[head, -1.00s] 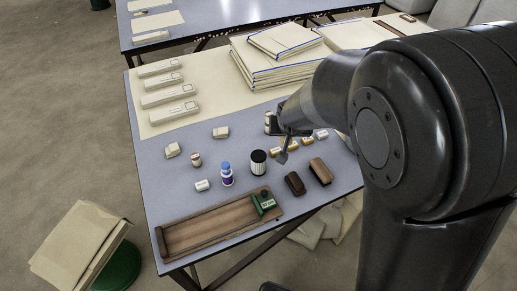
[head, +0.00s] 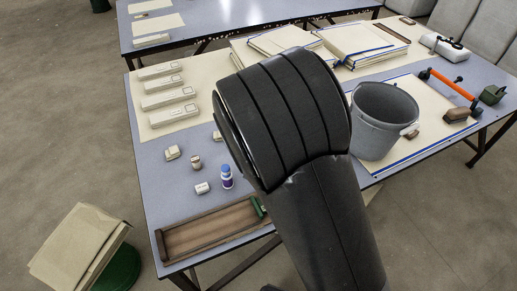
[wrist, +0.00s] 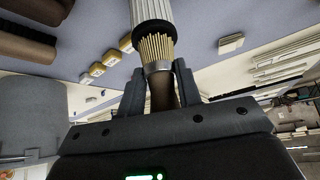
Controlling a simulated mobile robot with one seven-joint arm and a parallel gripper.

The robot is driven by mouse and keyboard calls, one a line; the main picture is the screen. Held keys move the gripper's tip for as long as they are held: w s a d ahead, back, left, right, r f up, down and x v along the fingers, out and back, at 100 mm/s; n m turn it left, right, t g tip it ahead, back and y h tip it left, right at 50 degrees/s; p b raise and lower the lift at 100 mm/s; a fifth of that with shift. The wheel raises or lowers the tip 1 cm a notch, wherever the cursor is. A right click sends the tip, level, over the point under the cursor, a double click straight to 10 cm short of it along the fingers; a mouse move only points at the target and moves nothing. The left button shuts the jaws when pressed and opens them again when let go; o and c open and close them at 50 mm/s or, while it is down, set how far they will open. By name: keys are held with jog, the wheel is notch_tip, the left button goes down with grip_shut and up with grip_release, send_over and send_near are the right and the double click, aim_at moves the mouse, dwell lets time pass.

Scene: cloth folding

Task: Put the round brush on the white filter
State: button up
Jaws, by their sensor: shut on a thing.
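In the wrist view my gripper (wrist: 160,80) is shut on the round brush (wrist: 158,48). The brush has tan bristles, a metal band and a brown handle, and the bristles point away from my gripper. The white filter (wrist: 151,12), a pleated cylinder with a dark rim, shows just beyond the bristles at the top of the picture. The bristles overlap its dark rim in the view; I cannot tell whether they touch. In the head view my arm hides the gripper, brush and filter.
A blue-capped bottle (head: 226,176), small pale blocks (head: 202,187) and a wooden tray (head: 210,232) are left of my arm. A grey bucket (head: 384,125) stands right of it. Yellowish blocks (wrist: 97,70) and dark brown objects (wrist: 25,42) show in the wrist view.

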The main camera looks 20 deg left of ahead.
jog(key=shift+f, duration=0.1)
jog(key=o, duration=1)
jog(key=shift+s+r, duration=0.15)
jog(key=shift+r, duration=0.3)
jog(key=v, duration=1.1)
jog(key=shift+s+d+r, duration=0.15)
